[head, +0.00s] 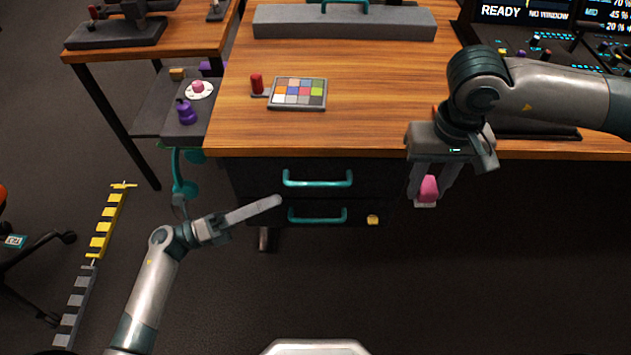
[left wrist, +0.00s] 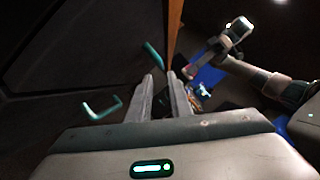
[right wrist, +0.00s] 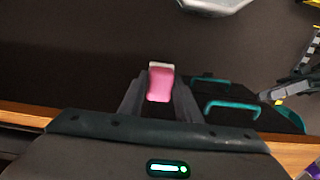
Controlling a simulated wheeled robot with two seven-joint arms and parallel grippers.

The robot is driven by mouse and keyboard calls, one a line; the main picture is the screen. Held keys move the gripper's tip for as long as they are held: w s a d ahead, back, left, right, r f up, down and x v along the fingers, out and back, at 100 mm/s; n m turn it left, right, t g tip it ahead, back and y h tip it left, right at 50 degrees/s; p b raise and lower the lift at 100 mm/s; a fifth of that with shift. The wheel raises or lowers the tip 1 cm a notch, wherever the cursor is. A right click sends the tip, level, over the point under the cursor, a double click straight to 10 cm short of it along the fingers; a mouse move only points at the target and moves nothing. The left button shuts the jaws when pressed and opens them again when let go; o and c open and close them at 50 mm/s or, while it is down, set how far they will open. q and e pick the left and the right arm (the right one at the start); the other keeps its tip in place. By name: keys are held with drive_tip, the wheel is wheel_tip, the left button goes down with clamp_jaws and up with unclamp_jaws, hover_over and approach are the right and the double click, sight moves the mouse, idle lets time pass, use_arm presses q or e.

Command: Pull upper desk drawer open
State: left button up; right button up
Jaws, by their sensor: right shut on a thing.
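The upper desk drawer (head: 255,180) has a dark front under the wooden top and looks closed. Its teal bar handle (head: 318,179) also shows in the left wrist view (left wrist: 153,60) and the right wrist view (right wrist: 232,106). My left gripper (head: 278,202) points toward the drawers from the lower left, just below and left of the upper handle, apart from it. Its fingers show a narrow empty gap in the left wrist view (left wrist: 162,75). My right gripper (head: 427,200) points down in front of the desk edge, right of the drawers. It is shut on a pink block with a white end (right wrist: 160,84).
A lower drawer handle (head: 317,215) sits below, with a small yellow piece (head: 373,219) beside it. The desk (head: 370,110) bears a colour-patch panel (head: 298,93) and a grey box (head: 345,22). Teal headphones (head: 184,185) hang at the left. The floor in front is clear.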

sight(315, 182)
use_arm(q)
drive_tip(key=p+x, duration=0.1)
drive_tip(key=x, duration=1)
drive_tip(key=shift+d, duration=0.25)
drive_tip(key=shift+c, duration=0.6)
clamp_jaws()
